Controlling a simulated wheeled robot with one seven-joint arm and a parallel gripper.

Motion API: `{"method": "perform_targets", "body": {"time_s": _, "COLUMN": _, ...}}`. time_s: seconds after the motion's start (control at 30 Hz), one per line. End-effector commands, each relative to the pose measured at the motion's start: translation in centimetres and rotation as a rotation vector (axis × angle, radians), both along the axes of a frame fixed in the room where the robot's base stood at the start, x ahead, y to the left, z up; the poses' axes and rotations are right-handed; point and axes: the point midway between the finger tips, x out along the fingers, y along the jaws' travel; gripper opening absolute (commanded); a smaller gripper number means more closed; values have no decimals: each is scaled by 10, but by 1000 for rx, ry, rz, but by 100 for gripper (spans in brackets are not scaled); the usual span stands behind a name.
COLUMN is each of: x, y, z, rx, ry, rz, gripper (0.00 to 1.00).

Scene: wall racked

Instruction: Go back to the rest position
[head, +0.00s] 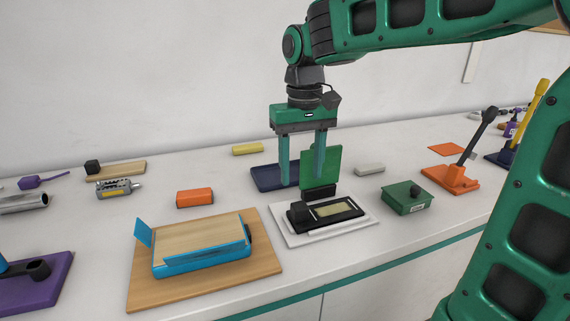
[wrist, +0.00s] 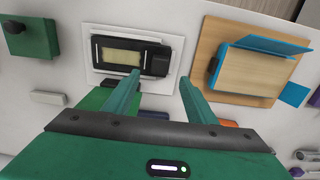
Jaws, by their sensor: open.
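My gripper (head: 303,183) hangs from the arm over the bench, fingers pointing down, open with nothing between them. In the head view it is in front of a navy tray (head: 268,178) and beside an upright green panel (head: 325,165). A black device with a pale yellow window (head: 335,210) lies on a white board (head: 290,238) just in front of the gripper. In the wrist view the two green fingers (wrist: 163,84) are spread apart, and the black device (wrist: 117,57) lies beyond them. Whether the fingertips touch anything cannot be told.
A blue tray (head: 205,262) with a wooden top sits on a wooden board (head: 150,298) at front left. An orange block (head: 195,198), a green box (head: 408,198) and an orange lever stand (head: 458,180) are nearby. A wall (head: 150,75) rises behind the bench.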

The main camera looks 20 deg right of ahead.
Motion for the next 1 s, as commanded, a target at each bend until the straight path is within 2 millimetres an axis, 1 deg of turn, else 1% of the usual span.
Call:
{"method": "perform_targets", "body": {"time_s": 0.1, "x": 0, "y": -1, "z": 0, "rx": 0, "ry": 0, "rz": -1, "gripper": 51}}
{"method": "perform_targets", "body": {"time_s": 0.17, "x": -3, "y": -5, "z": -1, "rx": -1, "ry": -1, "rz": -10, "gripper": 51}}
{"method": "perform_targets", "body": {"time_s": 0.27, "x": -17, "y": -26, "z": -8, "rx": -7, "ry": -2, "rz": -58, "gripper": 51}}
{"method": "perform_targets", "body": {"time_s": 0.37, "x": -47, "y": -64, "z": -21, "rx": -14, "ry": -3, "rz": -150, "gripper": 51}}
{"method": "perform_targets", "body": {"time_s": 0.4, "x": -63, "y": -81, "z": -28, "rx": -16, "ry": -3, "rz": -194, "gripper": 51}}
{"method": "perform_targets", "body": {"time_s": 0.47, "x": -90, "y": -106, "z": -41, "rx": -19, "ry": -4, "rz": -262, "gripper": 51}}
{"method": "perform_targets", "body": {"time_s": 0.5, "x": -109, "y": -120, "z": -49, "rx": -18, "ry": -3, "rz": -306, "gripper": 51}}
{"method": "perform_targets", "body": {"time_s": 0.57, "x": -136, "y": -138, "z": -63, "rx": -15, "ry": -3, "rz": -368, "gripper": 51}}
{"method": "perform_targets", "body": {"time_s": 0.6, "x": -154, "y": -147, "z": -72, "rx": -12, "ry": -2, "rz": -406, "gripper": 51}}
{"method": "perform_targets", "body": {"time_s": 0.7, "x": -191, "y": -162, "z": -92, "rx": -3, "ry": 1, "rz": -482, "gripper": 51}}
{"method": "perform_targets", "body": {"time_s": 0.8, "x": -216, "y": -169, "z": -106, "rx": 4, "ry": 4, "rz": -531, "gripper": 51}}
{"method": "perform_targets", "body": {"time_s": 0.9, "x": -229, "y": -171, "z": -114, "rx": 9, "ry": 5, "rz": -554, "gripper": 51}}
{"method": "perform_targets", "body": {"time_s": 1.0, "x": -232, "y": -172, "z": -116, "rx": 10, "ry": 5, "rz": -560, "gripper": 51}}
